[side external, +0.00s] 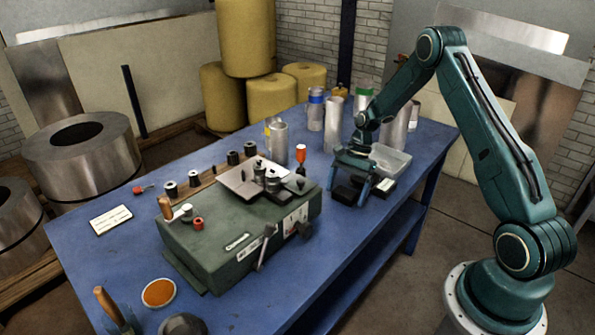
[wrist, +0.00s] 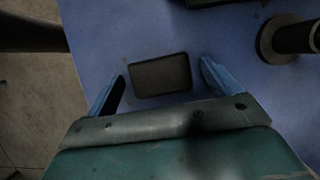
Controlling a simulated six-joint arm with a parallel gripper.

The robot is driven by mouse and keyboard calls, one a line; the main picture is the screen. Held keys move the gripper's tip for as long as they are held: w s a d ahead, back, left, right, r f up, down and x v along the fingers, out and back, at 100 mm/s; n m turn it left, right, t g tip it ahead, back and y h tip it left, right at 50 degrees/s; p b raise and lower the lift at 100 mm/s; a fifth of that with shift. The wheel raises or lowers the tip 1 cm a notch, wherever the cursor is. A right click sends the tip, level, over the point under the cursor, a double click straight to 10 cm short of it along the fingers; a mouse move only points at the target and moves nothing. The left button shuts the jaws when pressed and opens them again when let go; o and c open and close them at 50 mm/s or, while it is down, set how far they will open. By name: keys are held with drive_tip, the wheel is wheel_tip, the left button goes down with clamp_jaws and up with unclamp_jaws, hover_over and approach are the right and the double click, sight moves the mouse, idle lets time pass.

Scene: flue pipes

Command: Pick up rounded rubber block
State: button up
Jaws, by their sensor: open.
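A dark, flat block with rounded corners, the rubber block (wrist: 160,75), lies on the blue table in the wrist view. In the side external view the dark block (side external: 345,194) shows under my gripper. My gripper (side external: 350,188) is open and points down over it. In the wrist view the two blue fingers of my gripper (wrist: 163,68) stand on either side of the block, with a gap on each side. The fingers do not appear to touch it. Their exact height above the table is hard to tell.
A green machine (side external: 240,225) stands to the left on the blue table (side external: 130,250). A clear bin (side external: 390,160) and a dark item with a pale top (side external: 384,185) are close to my gripper. Several metal cylinders (side external: 333,125) stand behind. A dark spool (wrist: 290,38) lies right of the block.

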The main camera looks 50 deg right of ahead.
sight(347, 190)
drive_tip(key=c, duration=1.1)
drive_tip(key=shift+r, duration=0.15)
wheel_tip(347, 190, up, 20)
drive_tip(key=shift+f, duration=0.1)
idle(0.6)
